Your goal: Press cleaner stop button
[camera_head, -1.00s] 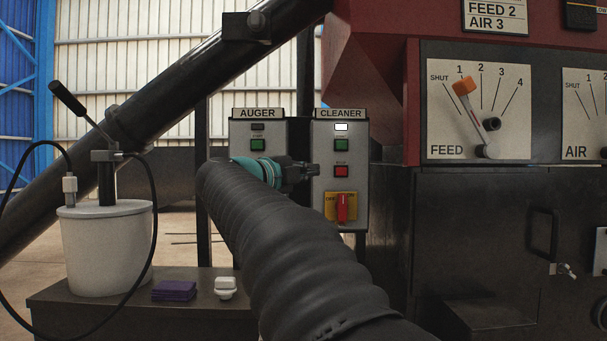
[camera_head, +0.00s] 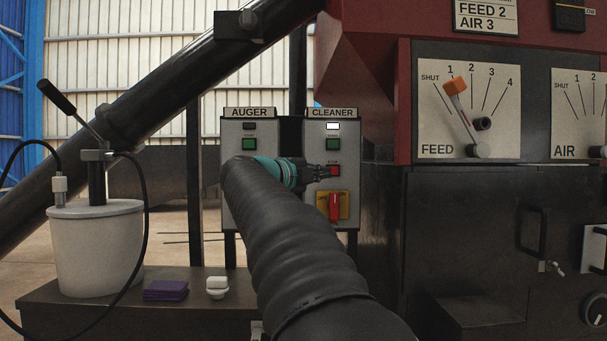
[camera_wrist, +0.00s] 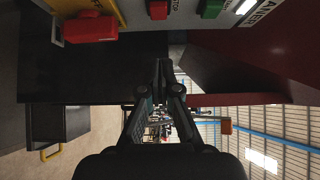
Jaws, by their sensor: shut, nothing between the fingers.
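The cleaner box (camera_head: 346,215) is a grey panel under a CLEANER sign. Its red stop button (camera_head: 335,171) sits below a green button (camera_head: 333,144) and a pale lit lamp (camera_head: 333,126). My gripper (camera_head: 325,171) is shut and empty, with its tips at the left edge of the red button in the head view. I cannot tell whether they touch it. In the wrist view the red button (camera_wrist: 158,9) is at the top edge, above the shut fingertips (camera_wrist: 163,70), with the green button (camera_wrist: 210,8) to its right.
A red rotary switch on a yellow plate (camera_head: 345,206) is below the stop button. The auger box (camera_head: 234,187) stands left, partly behind my arm. A white bucket (camera_head: 95,250), purple cloth (camera_head: 166,290) and small white object (camera_head: 217,287) are on the bench (camera_head: 60,312).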

